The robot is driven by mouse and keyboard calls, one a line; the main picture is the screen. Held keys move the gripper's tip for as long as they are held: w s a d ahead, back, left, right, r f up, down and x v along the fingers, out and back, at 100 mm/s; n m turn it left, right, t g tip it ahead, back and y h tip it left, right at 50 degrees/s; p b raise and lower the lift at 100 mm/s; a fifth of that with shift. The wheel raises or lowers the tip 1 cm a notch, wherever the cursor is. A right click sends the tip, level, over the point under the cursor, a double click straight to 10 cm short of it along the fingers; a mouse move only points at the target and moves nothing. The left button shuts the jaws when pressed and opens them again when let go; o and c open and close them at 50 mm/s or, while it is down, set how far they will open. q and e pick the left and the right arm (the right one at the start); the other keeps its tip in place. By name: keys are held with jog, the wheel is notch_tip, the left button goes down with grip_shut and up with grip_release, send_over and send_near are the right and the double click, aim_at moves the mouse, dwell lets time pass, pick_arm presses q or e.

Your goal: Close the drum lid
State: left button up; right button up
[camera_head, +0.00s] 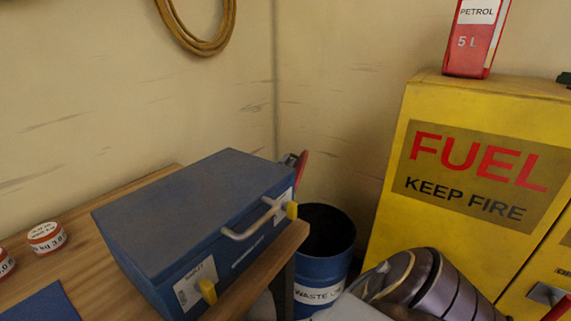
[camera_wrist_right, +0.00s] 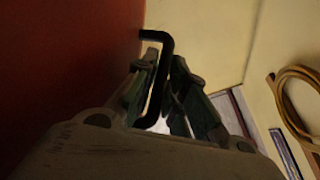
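The blue drum (camera_head: 322,275) labelled for waste oil stands in the corner behind the bench, with its top open and dark inside. Its red lid (camera_head: 302,168) stands up, seen nearly edge-on above the toolbox's far right corner. In the right wrist view the lid (camera_wrist_right: 70,70) fills the left side, with a black bent handle (camera_wrist_right: 163,45). My right gripper (camera_wrist_right: 162,82) has its fingers closed in on this handle from both sides. In the head view only a small grey part of the right gripper (camera_head: 288,159) shows beside the lid, mostly hidden by the toolbox. My left gripper is not in view.
A blue toolbox (camera_head: 190,210) sits on the wooden bench (camera_head: 85,240), left of the drum. A yellow fuel cabinet (camera_head: 390,230) with a red petrol can (camera_head: 470,55) stands at right. A hose (camera_head: 208,45) hangs on the wall. My arm crosses the lower right.

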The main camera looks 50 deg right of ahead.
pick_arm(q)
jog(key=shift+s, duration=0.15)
pick_arm(e)
jog(key=shift+o, duration=0.4)
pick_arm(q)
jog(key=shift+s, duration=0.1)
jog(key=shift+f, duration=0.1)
pick_arm(e)
jog(key=shift+w, duration=0.15)
